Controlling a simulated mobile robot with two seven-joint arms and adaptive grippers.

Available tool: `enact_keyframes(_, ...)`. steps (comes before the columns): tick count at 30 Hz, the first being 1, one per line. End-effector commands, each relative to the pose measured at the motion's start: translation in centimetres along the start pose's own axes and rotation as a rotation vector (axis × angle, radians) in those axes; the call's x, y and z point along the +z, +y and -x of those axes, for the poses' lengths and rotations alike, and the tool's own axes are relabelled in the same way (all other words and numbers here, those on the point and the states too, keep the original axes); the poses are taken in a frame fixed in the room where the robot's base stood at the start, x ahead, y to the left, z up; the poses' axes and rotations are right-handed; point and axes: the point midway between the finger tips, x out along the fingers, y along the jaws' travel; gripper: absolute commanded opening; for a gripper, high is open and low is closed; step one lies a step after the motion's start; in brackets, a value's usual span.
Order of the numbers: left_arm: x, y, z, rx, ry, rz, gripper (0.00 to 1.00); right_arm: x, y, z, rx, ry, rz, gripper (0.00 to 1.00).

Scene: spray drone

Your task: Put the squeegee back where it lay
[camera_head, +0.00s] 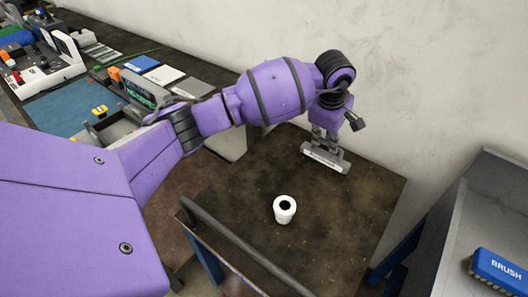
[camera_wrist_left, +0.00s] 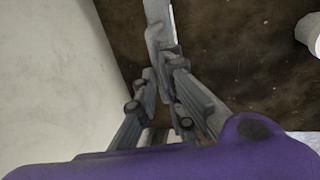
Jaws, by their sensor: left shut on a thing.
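The squeegee (camera_head: 325,159) is a pale grey bar with dark lettering, over the back part of the dark brown cart top (camera_head: 255,185) near the wall. My left gripper (camera_head: 326,138) is shut on it and points down from above. In the left wrist view, the grey squeegee (camera_wrist_left: 157,22) runs up and away from between the fingers of my left gripper (camera_wrist_left: 166,70). I cannot tell whether the squeegee touches the cart top. My arm and fingers hide part of its grip. My right gripper is not in view.
A white cylinder with a dark hole (camera_head: 284,209) stands on the cart top, in front of the squeegee. A dark handle rail (camera_head: 235,240) edges the cart. A grey tray with a blue brush (camera_head: 497,270) is at right. A cluttered bench (camera_head: 75,105) is at left.

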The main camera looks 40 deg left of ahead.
Motion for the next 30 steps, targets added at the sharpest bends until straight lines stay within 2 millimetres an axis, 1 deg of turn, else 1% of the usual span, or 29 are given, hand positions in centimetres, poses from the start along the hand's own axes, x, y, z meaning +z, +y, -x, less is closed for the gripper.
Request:
enact_keyframes(1,0.1,-0.3,-0.8,-0.003,-0.002,-0.001,0.0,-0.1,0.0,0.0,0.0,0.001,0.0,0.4)
enact_keyframes(4,0.1,-0.6,-2.1,-0.002,-0.002,-0.001,0.0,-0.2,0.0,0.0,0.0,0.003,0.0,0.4)
enact_keyframes(11,0.1,-0.6,-2.3,0.002,-0.001,-0.002,0.0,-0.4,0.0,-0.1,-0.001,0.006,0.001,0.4)
enact_keyframes(16,0.1,-0.7,-2.7,0.001,0.0,-0.002,0.0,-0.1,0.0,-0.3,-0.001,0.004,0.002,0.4)
enact_keyframes(17,0.1,-0.7,-2.6,0.001,-0.001,-0.002,0.13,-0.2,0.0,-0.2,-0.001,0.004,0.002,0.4)
enact_keyframes(20,0.1,-0.7,-2.6,0.001,-0.001,-0.002,0.26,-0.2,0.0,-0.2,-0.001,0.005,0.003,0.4)
enact_keyframes(21,0.1,-0.7,-2.6,0.001,-0.001,-0.002,0.28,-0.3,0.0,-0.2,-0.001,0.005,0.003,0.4)
enact_keyframes(30,0.1,-0.6,-2.4,0.001,-0.001,-0.002,0.28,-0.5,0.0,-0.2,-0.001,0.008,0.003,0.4)
